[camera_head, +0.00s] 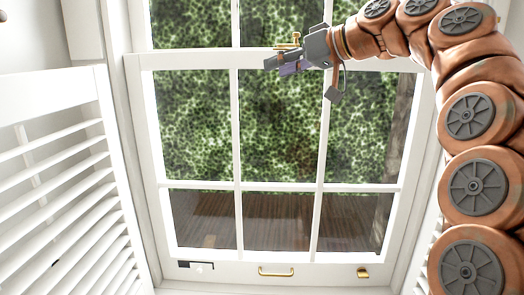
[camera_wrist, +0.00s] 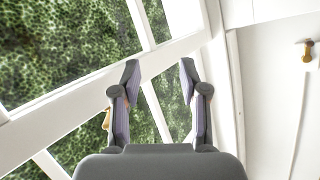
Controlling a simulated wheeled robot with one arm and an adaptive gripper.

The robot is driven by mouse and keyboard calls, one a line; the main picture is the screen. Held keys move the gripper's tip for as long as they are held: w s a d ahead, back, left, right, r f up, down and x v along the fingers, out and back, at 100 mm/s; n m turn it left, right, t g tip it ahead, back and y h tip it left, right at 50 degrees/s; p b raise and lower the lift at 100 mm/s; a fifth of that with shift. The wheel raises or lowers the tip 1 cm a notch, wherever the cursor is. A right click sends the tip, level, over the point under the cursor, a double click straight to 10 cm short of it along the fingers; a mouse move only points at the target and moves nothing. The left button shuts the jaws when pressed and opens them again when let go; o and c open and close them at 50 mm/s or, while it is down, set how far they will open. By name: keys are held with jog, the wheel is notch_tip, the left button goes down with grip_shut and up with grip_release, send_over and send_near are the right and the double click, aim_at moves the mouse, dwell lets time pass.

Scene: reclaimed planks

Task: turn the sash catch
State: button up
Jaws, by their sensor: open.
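The brass sash catch (camera_head: 287,45) sits on the white meeting rail (camera_head: 200,60) of the window, right beside my gripper (camera_head: 274,64). In the head view my gripper's dark fingers lie just below and in front of it, and part of the catch is hidden. In the wrist view my gripper (camera_wrist: 158,78) has its two fingers apart with only rail and glass between them. A bit of brass (camera_wrist: 106,119) shows at the outer side of the left finger, mostly hidden by it. I cannot tell whether the finger touches it.
A brass lift handle (camera_head: 275,271), a brass fitting (camera_head: 362,272) and a black-and-white piece (camera_head: 196,265) are on the bottom rail. A louvred shutter (camera_head: 60,180) stands at the left. In the wrist view a brass fitting (camera_wrist: 307,50) is on the white wall at right.

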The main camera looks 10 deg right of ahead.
jog(key=s+a+f+m+g+h+p, duration=0.1)
jog(key=s+a+f+g+h+p, duration=0.1)
jog(key=s+f, duration=0.4)
jog(key=s+a+f+m+g+h+p, duration=0.1)
jog(key=s+a+f+g+p, duration=0.2)
jog(key=f, duration=0.6)
jog(key=s+a, duration=0.1)
jog(key=s, duration=0.1)
jog(key=shift+s+f+h, duration=0.25)
jog(key=shift+s+h, duration=0.1)
jog(key=shift+h, duration=0.05)
